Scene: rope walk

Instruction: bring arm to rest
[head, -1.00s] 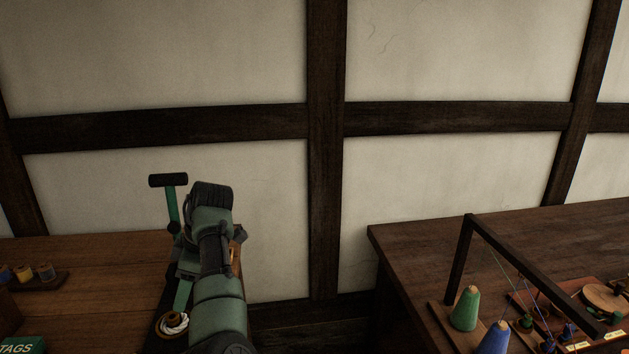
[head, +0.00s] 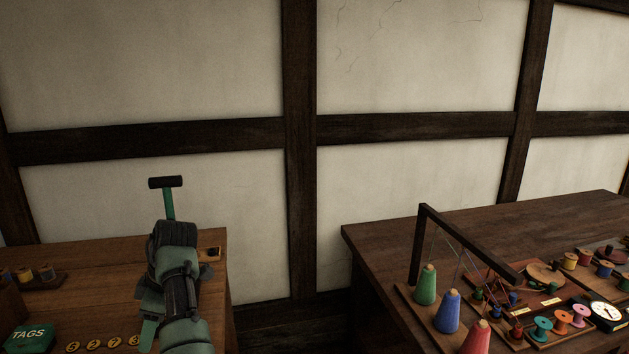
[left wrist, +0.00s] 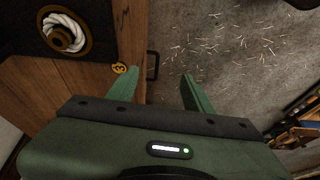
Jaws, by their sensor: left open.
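My left arm stands at the lower left in the head view, over the right end of the left bench (head: 80,262). Its left gripper is mostly hidden there behind the arm links. In the left wrist view my left gripper (left wrist: 158,90) has its two green fingers apart, with nothing between them. The fingers are over the bench's edge and the grey floor (left wrist: 230,45) beyond it. My right gripper is in neither view.
A coil of white rope (left wrist: 66,32) in a dark ring lies on the bench. A green TAGS box (head: 30,336) and numbered discs (head: 103,345) are at lower left. The right bench (head: 400,230) holds a dark frame, cones (head: 425,287) and spools. A gap separates the benches.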

